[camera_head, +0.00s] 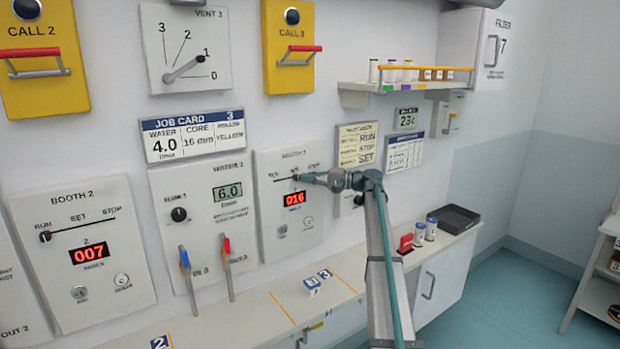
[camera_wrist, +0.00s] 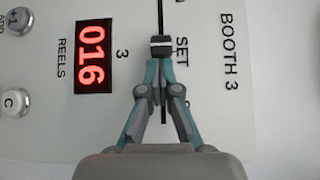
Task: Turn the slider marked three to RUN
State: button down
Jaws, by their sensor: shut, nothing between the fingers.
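The Booth 3 panel (camera_head: 262,215) is on the wall, with a horizontal slider slot labelled RUN at left, SET in the middle and STOP at right. The wrist view shows this panel (camera_wrist: 215,130) turned sideways, its left side at the top. The slider's dark knob (camera_wrist: 160,39) appears on the slot beside SET, partly hidden by my fingertips. My gripper (camera_head: 303,178) is shut, its tips together at the slot on the STOP side of the knob. The tips (camera_wrist: 160,54) look close to or touching the knob; I cannot tell which.
The red display (camera_wrist: 94,55) reads 016. The similar Booth 2 panel (camera_head: 80,285), its slider at RUN, is further left. The Water 3 panel (camera_head: 200,240) with blue and red levers is directly left.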

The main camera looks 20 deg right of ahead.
jog(key=a, duration=0.2)
jog(key=s+a+b, duration=0.1)
jog(key=a, duration=0.2)
jog(key=a+b, duration=0.1)
jog(key=a, duration=0.2)
jog(key=shift+s+a, duration=0.25)
